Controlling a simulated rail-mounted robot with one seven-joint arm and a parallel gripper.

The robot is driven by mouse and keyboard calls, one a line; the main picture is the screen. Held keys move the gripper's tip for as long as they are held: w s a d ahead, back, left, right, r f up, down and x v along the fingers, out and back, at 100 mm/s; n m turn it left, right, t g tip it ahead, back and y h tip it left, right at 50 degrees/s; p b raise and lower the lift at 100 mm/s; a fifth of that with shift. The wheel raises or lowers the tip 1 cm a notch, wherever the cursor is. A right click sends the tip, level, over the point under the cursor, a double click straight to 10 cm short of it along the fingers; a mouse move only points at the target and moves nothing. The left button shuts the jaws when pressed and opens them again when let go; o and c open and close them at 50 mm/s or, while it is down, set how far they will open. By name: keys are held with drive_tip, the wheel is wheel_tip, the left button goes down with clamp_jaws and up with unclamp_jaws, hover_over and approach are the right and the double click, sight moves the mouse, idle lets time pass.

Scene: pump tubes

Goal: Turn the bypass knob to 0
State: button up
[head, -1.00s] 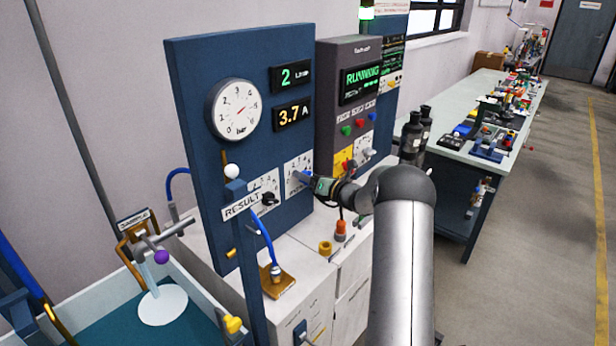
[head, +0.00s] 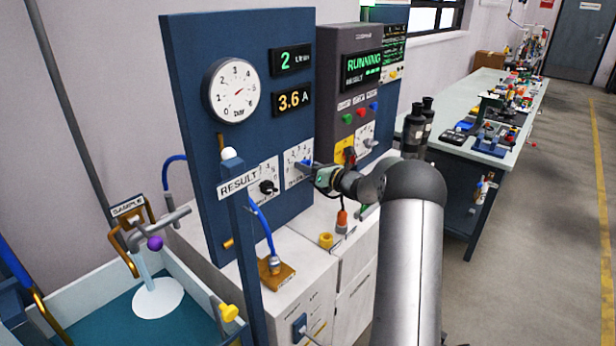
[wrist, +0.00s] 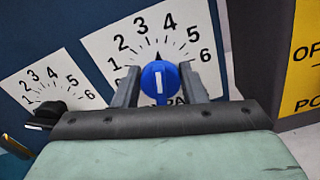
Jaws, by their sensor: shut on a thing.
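The blue bypass knob (wrist: 158,84) sits on a white dial plate (wrist: 112,48) numbered up to 6, in the wrist view. A dark pointer tip above it points up, between 3 and 4; the 0 mark is hidden. My gripper (wrist: 159,76) has one dark finger on each side of the knob and is shut on it. The label below is mostly covered. In the head view my gripper (head: 312,170) reaches the dial plate (head: 291,157) on the blue panel from the right, and the knob (head: 304,163) shows only as a small blue patch.
A second dial with a black knob (wrist: 50,110) is close on the left. The panel carries a round gauge (head: 233,90) and displays reading 2 and 3.6 A (head: 292,101). A grey cabinet (head: 345,85) showing RUNNING and a yellow plate (wrist: 300,62) stand to the right.

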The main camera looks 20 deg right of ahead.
drive_tip(key=n+b, duration=0.2)
drive_tip(key=b, duration=0.1)
drive_tip(key=f+n+b, duration=0.1)
drive_tip(key=b, duration=0.2)
drive_tip(key=shift+n, duration=0.4)
drive_tip(key=n+b, duration=0.3)
drive_tip(key=b, duration=0.3)
drive_tip(key=shift+s+a, duration=0.1)
drive_tip(key=n+b, duration=0.7)
drive_tip(key=b, duration=0.3)
drive_tip(key=n+b, duration=0.4)
drive_tip(key=b, duration=0.1)
drive_tip(key=shift+a, duration=0.1)
drive_tip(key=shift+r+n+b, duration=0.15)
drive_tip(key=shift+n+b, duration=1.3)
drive_tip(key=shift+n, duration=0.15)
drive_tip(key=shift+r, duration=0.1)
drive_tip(key=o, duration=1)
drive_tip(key=shift+s, duration=0.15)
